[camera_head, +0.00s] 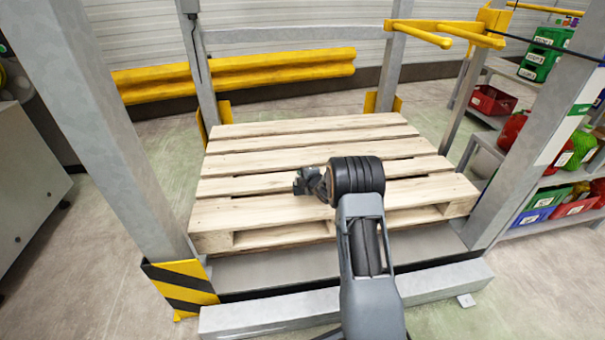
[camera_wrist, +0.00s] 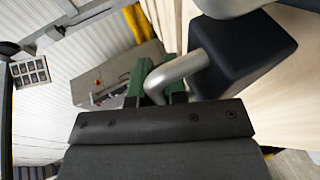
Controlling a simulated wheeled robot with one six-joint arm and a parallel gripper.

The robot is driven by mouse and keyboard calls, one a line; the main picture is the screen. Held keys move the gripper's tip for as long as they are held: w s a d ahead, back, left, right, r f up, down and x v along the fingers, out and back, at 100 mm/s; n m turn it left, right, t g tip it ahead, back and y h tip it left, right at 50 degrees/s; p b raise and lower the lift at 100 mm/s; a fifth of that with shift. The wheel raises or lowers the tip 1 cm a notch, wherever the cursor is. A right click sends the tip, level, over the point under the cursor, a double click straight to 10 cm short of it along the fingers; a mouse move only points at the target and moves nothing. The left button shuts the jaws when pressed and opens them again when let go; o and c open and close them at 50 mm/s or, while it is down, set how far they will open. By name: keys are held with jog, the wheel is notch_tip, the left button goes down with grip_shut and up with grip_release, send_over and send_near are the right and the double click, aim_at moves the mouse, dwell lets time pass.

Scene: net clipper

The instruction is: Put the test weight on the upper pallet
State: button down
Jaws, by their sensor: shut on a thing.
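The test weight (camera_wrist: 243,48) is a dark navy block with a bent grey metal handle, seen at the upper right of the wrist view. My gripper (camera_wrist: 158,78) has green fingers, shut on the handle. In the head view my gripper (camera_head: 314,183) is over the middle of the wooden pallet (camera_head: 290,146), left of my black wrist joint. I cannot make out the weight in the head view; my arm seems to hide it. The pallet's pale wood (camera_wrist: 297,55) shows behind the weight in the wrist view. Whether the weight touches the boards I cannot tell.
Grey posts (camera_head: 122,130) stand at the pallet's corners, with a grey beam (camera_head: 250,318) along the front. A yellow barrier (camera_head: 235,70) runs behind. Yellow prongs (camera_head: 425,34) jut out at upper right. Shelves with coloured bins (camera_head: 535,215) stand right. The pallet's boards are otherwise bare.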

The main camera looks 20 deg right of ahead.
jog(key=shift+f+b, duration=0.6)
jog(key=shift+f, duration=1.05)
jog(key=shift+f, duration=0.2)
jog(key=c, duration=1.2)
grip_release()
jog(key=shift+f, duration=0.1)
jog(key=shift+o, duration=0.2)
jog(key=shift+s, duration=0.1)
